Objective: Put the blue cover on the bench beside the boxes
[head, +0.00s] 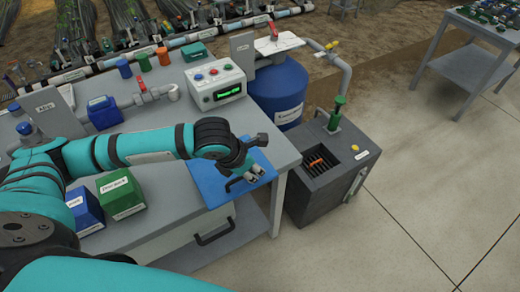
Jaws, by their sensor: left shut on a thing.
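The blue cover (209,181) is a flat blue panel at the front right corner of the bench (160,178). My left gripper (250,176) is over its right part and shut on it; the fingers hide the point of grip. The cover looks roughly level, and I cannot tell whether it touches the bench top. The boxes, a blue one (85,212) and a green one (122,197), stand side by side at the bench's front edge, left of the cover. My right gripper is not in view.
A control box (217,86) with a green display stands behind my forearm. A blue tank (278,90) and a dark grey cabinet (325,190) with an orange item inside stand right of the bench. Bench top is bare between the green box and the cover.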

